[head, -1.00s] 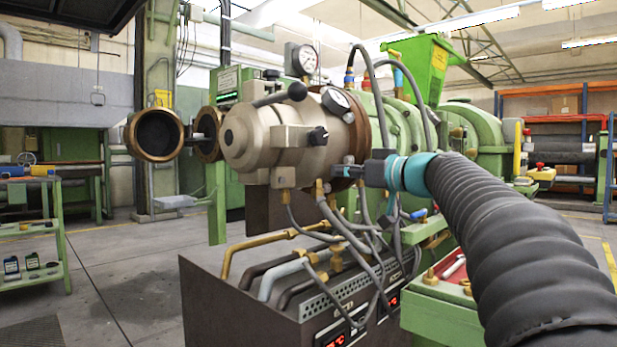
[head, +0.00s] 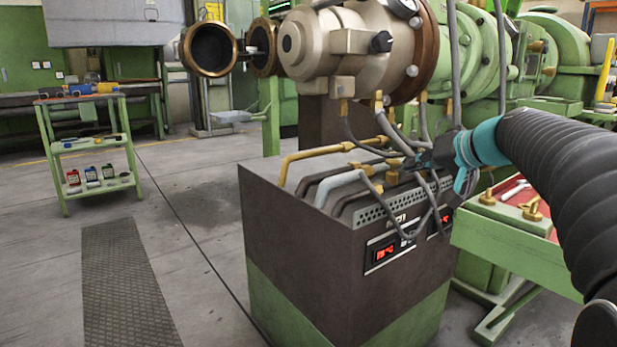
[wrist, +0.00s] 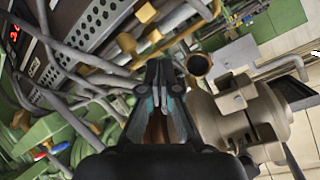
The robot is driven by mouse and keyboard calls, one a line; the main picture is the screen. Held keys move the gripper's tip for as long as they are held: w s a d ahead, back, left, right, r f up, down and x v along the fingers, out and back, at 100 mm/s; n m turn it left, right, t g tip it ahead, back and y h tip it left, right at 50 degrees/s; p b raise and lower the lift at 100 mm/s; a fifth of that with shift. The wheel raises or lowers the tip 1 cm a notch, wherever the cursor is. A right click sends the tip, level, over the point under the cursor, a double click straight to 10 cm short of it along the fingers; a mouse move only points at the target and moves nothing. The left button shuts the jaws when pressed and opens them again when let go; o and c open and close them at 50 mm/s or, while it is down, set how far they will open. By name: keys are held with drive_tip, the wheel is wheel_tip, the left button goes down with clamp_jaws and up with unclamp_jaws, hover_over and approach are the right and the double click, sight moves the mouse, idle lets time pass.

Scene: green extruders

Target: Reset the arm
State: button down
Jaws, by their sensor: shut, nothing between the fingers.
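My arm, in a black ribbed sleeve with a teal band, enters the head view from the right. My gripper (head: 418,162) at its end is dark and points left, in front of the grey hoses under the extruder barrel (head: 350,45). In the wrist view my gripper (wrist: 160,72) is shut and empty, its fingertips together. Hoses and brass pipes lie beyond it, with the beige extruder head (wrist: 240,115) to its right. In the head view the fingertips blend with the hoses, and I cannot tell whether they touch.
A brown and green control box (head: 300,240) with red displays and pipes stands below the gripper. A green bench (head: 500,240) with tools is at right. A green trolley (head: 90,143) with bottles stands at left. The floor (head: 190,190) between trolley and box is clear.

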drive_tip(key=s+a+f+m+g+h+p, duration=0.1)
drive_tip(key=s+a+f+g+h+p, duration=0.15)
drive_tip(key=s+f, duration=0.6)
drive_tip(key=s+a+f+m+g+h+p, duration=0.1)
drive_tip(key=s+f+g+h+p, duration=0.3)
drive_tip(key=s, duration=0.8)
drive_tip(key=s+a+n+t+p, duration=0.1)
drive_tip(key=s+a+n+p, duration=0.1)
drive_tip(key=s, duration=1)
drive_tip(key=shift+a+f+n+p, duration=0.35)
drive_tip(key=shift+a+n+p, duration=0.05)
drive_tip(key=shift+a+p, duration=0.35)
